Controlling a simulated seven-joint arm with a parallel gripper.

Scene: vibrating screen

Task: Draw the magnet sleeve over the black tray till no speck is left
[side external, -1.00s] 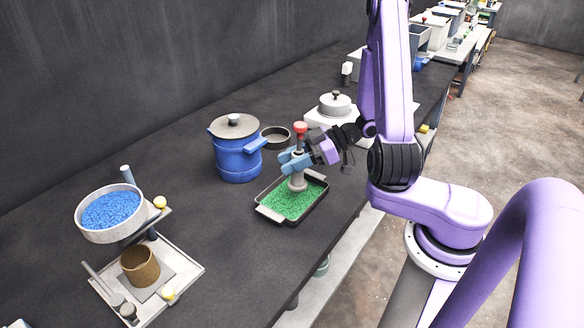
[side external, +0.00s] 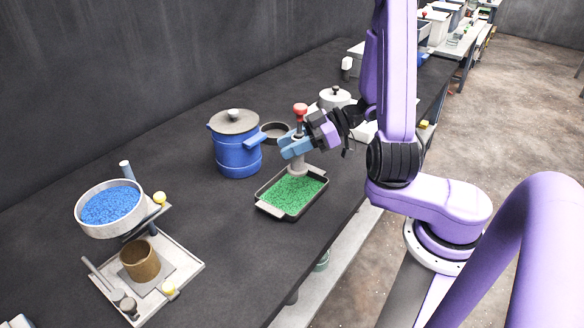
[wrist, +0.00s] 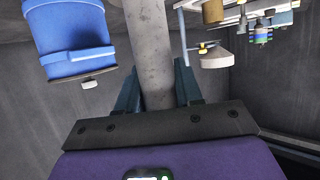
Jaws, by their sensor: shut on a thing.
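The magnet sleeve (side external: 297,164) is a grey upright cylinder with a red knob on top. My gripper (side external: 296,147) is shut on it, with blue-grey fingers around its shaft. In the wrist view the grey shaft (wrist: 149,45) stands between the fingers. The black tray (side external: 312,203) lies on the bench and is spread with green grains (side external: 293,191). The sleeve's foot is at the tray's far edge; I cannot tell whether it touches the grains. Any dark specks are too small to make out.
A blue lidded pot (side external: 237,155) stands left of the tray, with a shallow dark dish (side external: 274,140) behind. A sieve of blue grains (side external: 110,205) stands over a brown cup (side external: 140,262) at front left.

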